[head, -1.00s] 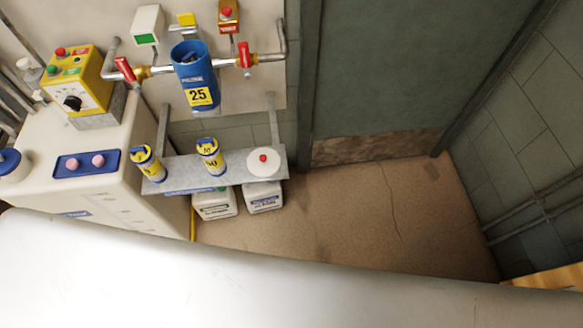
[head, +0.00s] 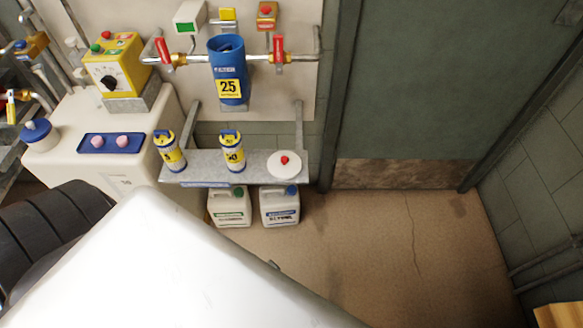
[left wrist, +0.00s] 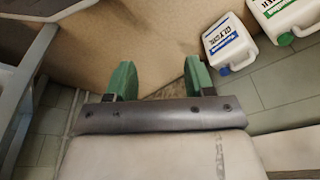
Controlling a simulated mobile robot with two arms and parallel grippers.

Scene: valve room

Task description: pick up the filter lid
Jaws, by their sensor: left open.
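A white round lid with a red knob (head: 284,163) lies at the right end of the grey wall shelf (head: 203,172) in the head view; it looks like the filter lid. Above the shelf, the blue filter housing (head: 228,72) marked 25 hangs on the pipe and its top looks open. My left gripper (left wrist: 158,78) shows in the left wrist view with its green fingers apart and nothing between them. The lid is not in that view. In the head view the gripper itself is hidden or out of frame. My right gripper is not in view.
White jugs (head: 280,206) stand on the floor below.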

